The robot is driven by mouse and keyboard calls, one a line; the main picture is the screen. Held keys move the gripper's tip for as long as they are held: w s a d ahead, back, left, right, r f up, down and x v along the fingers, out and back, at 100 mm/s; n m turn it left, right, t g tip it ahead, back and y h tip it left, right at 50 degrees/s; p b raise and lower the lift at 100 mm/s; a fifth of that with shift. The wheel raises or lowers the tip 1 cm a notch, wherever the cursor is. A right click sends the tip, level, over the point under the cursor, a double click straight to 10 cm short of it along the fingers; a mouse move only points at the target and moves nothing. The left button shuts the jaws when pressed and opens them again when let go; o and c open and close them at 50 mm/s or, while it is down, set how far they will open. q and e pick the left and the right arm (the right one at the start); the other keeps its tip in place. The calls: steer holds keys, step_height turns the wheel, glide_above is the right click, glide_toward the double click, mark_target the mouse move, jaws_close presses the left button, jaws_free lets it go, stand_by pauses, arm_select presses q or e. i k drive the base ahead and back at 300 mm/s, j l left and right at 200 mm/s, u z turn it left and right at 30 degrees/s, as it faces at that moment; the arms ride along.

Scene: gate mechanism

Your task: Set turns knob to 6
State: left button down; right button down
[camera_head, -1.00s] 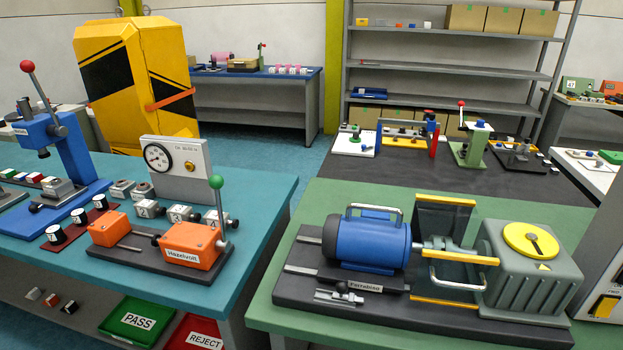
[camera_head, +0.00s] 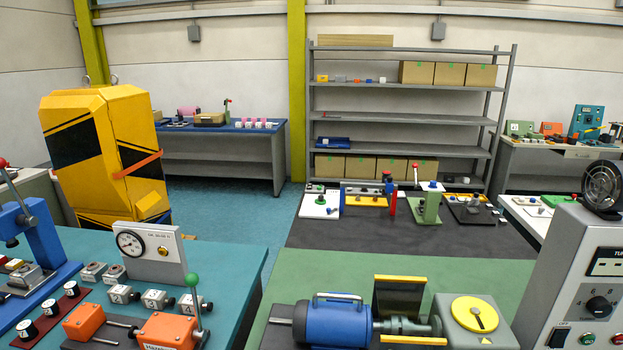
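A light grey control box (camera_head: 554,262) stands at the right edge, partly cut off by the frame. Below are a black rocker switch (camera_head: 560,338), a green button (camera_head: 587,340) and a red button (camera_head: 617,341). Neither of my grippers is in view.
A blue motor (camera_head: 333,322) and a grey gearbox with a yellow disc (camera_head: 474,314) sit on the green bench left of the control box. A black fan (camera_head: 602,186) is on top of the box. A teal bench (camera_head: 233,262) with fixtures is at left.

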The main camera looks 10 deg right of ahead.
mark_target(598, 306)
steer(key=z, duration=2.1)
